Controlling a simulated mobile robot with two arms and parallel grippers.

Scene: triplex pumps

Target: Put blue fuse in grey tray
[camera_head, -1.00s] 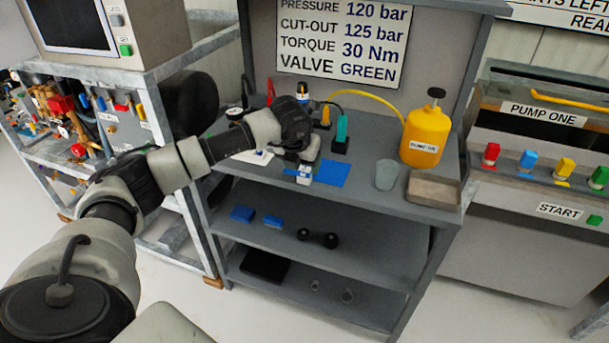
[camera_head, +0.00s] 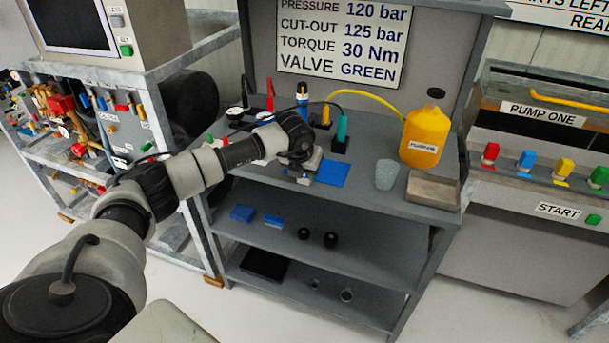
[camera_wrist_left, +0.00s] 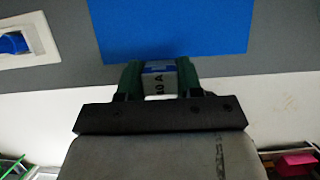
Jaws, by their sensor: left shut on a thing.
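My left gripper (camera_head: 302,172) is over the grey bench top, at the left edge of a blue mat. In the head view the gripper mostly hides the fuse. The grey tray (camera_head: 433,203) is shallow, empty-looking and stands at the bench's right front corner, well right of the gripper. My right gripper is not in view.
The blue mat (camera_head: 332,174) lies flat beside the gripper. A clear cup (camera_head: 386,175) and a yellow jug (camera_head: 424,138) stand close to the tray. Upright coloured tools (camera_head: 341,132) stand behind the gripper. A white-framed holder with a blue part (camera_wrist_left: 14,43) shows in the left wrist view.

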